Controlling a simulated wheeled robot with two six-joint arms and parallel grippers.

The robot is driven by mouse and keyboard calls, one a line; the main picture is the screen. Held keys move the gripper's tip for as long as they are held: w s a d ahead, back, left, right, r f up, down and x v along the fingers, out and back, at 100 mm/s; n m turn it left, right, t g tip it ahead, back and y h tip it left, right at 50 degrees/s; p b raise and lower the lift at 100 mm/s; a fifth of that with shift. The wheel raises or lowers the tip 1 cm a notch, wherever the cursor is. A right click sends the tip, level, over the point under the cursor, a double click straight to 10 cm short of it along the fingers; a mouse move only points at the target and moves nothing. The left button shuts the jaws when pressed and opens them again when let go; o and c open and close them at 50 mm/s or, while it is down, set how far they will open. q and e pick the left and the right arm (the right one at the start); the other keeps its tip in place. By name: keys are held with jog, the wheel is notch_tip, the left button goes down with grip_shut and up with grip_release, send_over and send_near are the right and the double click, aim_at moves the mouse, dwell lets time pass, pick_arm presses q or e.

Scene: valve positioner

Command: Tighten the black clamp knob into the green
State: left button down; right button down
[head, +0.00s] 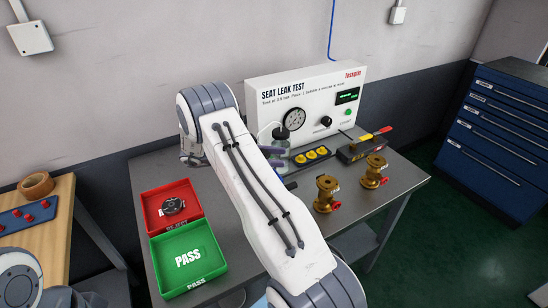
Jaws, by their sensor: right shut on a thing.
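The black clamp knob (281,132) is a small dark shape in front of the seat leak test panel (300,90), below its round gauge. My right gripper (272,151) is at the clamp, partly hidden behind my own white arm link. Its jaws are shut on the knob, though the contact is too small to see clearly. A green mark on the clamp cannot be made out. My left arm shows only at the lower left corner, and its gripper is out of view.
Two brass valves (326,193) (374,171) stand on the grey bench's right side. A yellow-and-black block (312,156) and a red-and-yellow-handled tool (371,137) lie behind them. A red tray (172,207) holding a dark round part and a green PASS tray (188,257) are at left.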

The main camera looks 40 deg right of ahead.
pick_arm(q)
jog(key=shift+f, duration=0.2)
pick_arm(e)
jog(key=shift+s+a+m+g+y, duration=0.1)
jog(key=shift+a+m+g+y, duration=0.05)
jog(key=shift+m+g+y, duration=0.4)
jog(key=shift+c, duration=1.4)
grip_release()
pick_arm(q)
jog(key=shift+r, duration=0.1)
